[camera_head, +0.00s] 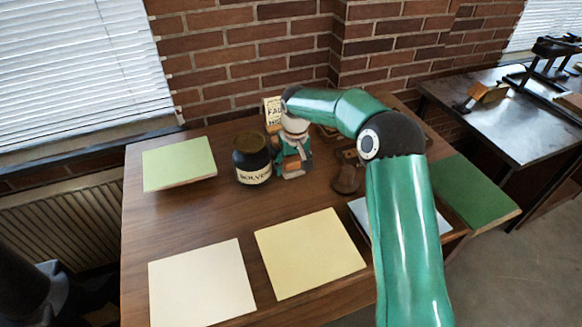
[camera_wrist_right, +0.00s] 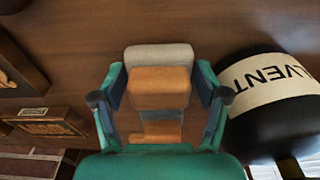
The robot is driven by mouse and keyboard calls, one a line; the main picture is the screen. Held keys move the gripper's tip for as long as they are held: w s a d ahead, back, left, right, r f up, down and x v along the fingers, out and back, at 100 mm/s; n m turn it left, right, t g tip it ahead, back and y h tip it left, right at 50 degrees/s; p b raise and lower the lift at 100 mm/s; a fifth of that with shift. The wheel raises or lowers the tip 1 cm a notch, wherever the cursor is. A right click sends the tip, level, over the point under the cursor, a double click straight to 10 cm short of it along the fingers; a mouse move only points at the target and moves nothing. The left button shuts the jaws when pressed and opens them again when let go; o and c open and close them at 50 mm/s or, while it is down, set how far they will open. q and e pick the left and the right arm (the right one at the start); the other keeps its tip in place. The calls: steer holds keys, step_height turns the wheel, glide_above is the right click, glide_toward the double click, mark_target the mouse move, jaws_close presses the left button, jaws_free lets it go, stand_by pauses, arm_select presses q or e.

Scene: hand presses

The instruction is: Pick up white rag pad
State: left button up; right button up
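The white rag pad (camera_wrist_right: 160,55) has a pale, rounded pad and an orange-tan handle block. In the head view the rag pad (camera_head: 293,173) stands at the back middle of the wooden table, mostly hidden by my gripper. My right gripper (camera_wrist_right: 160,88) points down over it, one finger on each side of the handle; it also shows in the head view (camera_head: 292,155). The fingers are very close to the handle's sides, and I cannot tell whether they press on it. My left gripper is not in view.
A black solvent jar (camera_head: 252,160) stands close left of my right gripper and shows in the wrist view (camera_wrist_right: 275,100). A small sign (camera_head: 272,112) is behind. A dark round-based object (camera_head: 346,178) is to the right. Pale sheets (camera_head: 310,252) lie in front.

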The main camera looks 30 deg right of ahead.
mark_target(292, 159)
steer(key=c, duration=0.6)
steer(key=shift+r, duration=0.1)
step_height(292, 159, up, 10)
steer(key=shift+r, duration=0.25)
step_height(292, 159, up, 9)
steer(key=shift+r+p, duration=0.2)
steer(key=shift+p, duration=1.05)
steer(key=o, duration=0.6)
steer(key=shift+c, duration=0.2)
steer(key=c, duration=0.5)
steer(key=shift+o, duration=0.2)
